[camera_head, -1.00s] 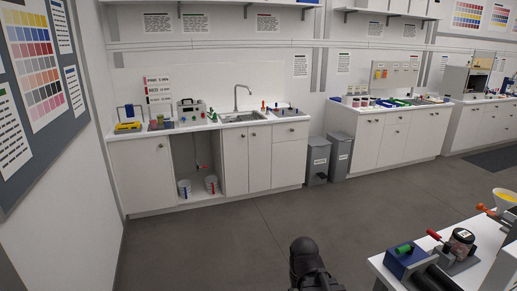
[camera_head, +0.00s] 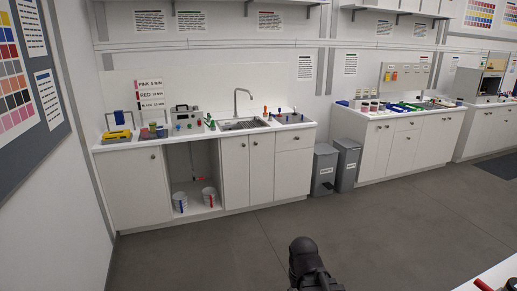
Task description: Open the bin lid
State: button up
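Two grey bins stand side by side on the floor between two white counters. The left bin (camera_head: 325,172) has a white label and what looks like a pedal at its foot. The right bin (camera_head: 346,166) also carries a white label and stands slightly farther back. The lids of both look closed. A dark part of my own arm (camera_head: 308,265) shows at the bottom middle, well short of the bins. My gripper's fingers cannot be made out in this view.
A white counter (camera_head: 265,170) with a sink stands left of the bins, with two buckets (camera_head: 195,198) in its open bay. Another counter (camera_head: 405,145) stands to the right. The grey floor (camera_head: 390,230) before the bins is clear. A white table corner (camera_head: 495,279) shows at bottom right.

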aim_at(321, 149)
jog(key=z, duration=0.05)
jog(key=i, duration=3.8)
jog(key=z, duration=1.45)
